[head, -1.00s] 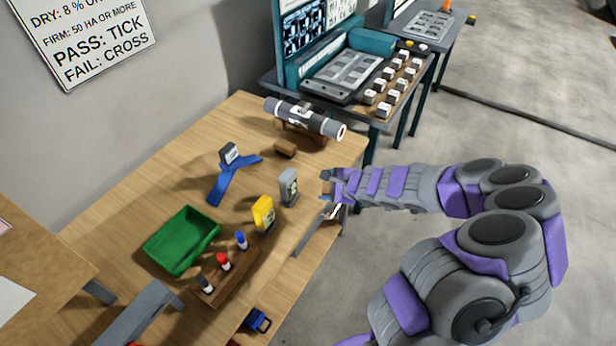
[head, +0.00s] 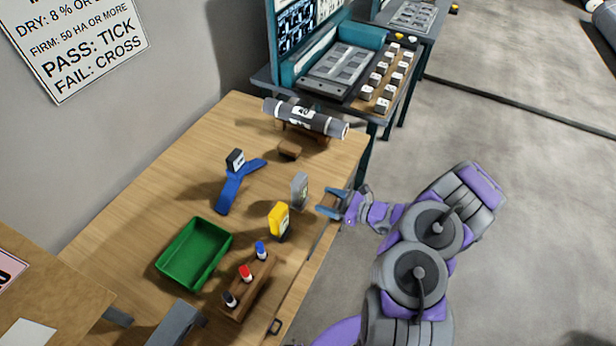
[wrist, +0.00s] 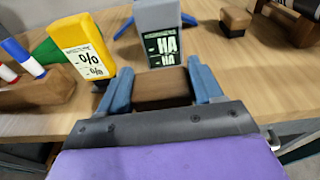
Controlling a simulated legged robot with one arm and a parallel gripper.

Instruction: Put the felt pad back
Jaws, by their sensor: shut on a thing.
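My gripper (head: 331,205) is at the table's right edge, just right of the grey meter, with its blue fingers pointing over the tabletop. In the wrist view its fingers (wrist: 162,88) stand on either side of a brown block (wrist: 162,83), shut on it. I cannot tell for sure whether this is the felt pad; its underside is hidden. A similar small brown block (head: 289,150) lies on the table near the roll, and it also shows in the wrist view (wrist: 235,19).
Close by stand the grey meter (head: 299,190) and yellow meter (head: 278,220). A pen rack (head: 247,290), green tray (head: 196,254), blue stand (head: 236,188) and grey roll (head: 305,118) are also on the table (head: 150,205). Bare wood lies between the stand and the grey meter.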

